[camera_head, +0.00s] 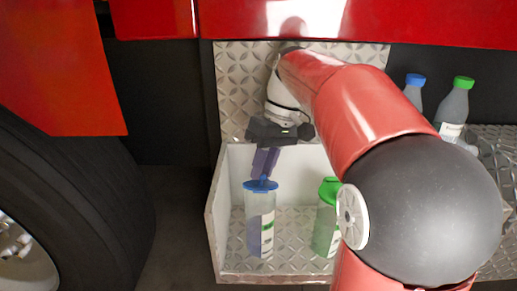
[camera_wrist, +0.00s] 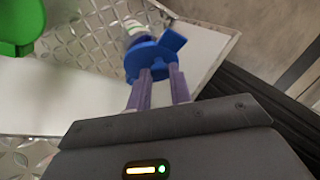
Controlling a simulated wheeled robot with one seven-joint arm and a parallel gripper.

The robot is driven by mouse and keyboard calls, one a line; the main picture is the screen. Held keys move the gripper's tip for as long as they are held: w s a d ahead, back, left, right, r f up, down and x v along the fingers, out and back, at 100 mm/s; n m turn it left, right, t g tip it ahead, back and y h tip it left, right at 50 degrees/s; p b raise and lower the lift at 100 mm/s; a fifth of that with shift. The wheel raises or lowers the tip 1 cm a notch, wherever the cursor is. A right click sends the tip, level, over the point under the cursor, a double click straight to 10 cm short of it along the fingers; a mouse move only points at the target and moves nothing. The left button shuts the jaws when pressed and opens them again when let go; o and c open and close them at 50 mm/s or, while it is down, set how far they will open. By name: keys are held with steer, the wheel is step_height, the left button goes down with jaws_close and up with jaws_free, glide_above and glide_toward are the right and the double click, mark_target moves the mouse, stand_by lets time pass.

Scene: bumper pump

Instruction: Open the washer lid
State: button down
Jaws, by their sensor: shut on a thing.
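The blue washer lid (camera_head: 261,184) sits on top of a clear bluish bottle (camera_head: 254,222) with a white label, standing in the open metal compartment. My gripper (camera_head: 264,165) reaches down to the lid from above. In the wrist view, the purple fingers of my gripper (camera_wrist: 160,72) are at the near edge of the blue lid (camera_wrist: 150,57), shut on part of it. A flat blue tab juts from the lid's far right side. Part of the labelled bottle shows beyond the lid. I cannot tell whether the lid is raised off the bottle's mouth.
A bottle with a green lid (camera_head: 328,188) stands to the right in the same compartment, partly hidden by my arm. The compartment has white walls (camera_head: 236,165). Two bottles, one blue-capped (camera_head: 415,80) and one green-capped (camera_head: 463,83), stand at right. A tyre (camera_head: 85,200) is at left.

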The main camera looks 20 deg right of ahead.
steer(key=shift+w+r+g+p, duration=0.1)
steer(key=shift+w+g+p, duration=0.1)
steer(key=shift+g+p, duration=0.15)
steer(key=c, duration=1.3)
jaws_free()
steer(key=shift+o, duration=0.2)
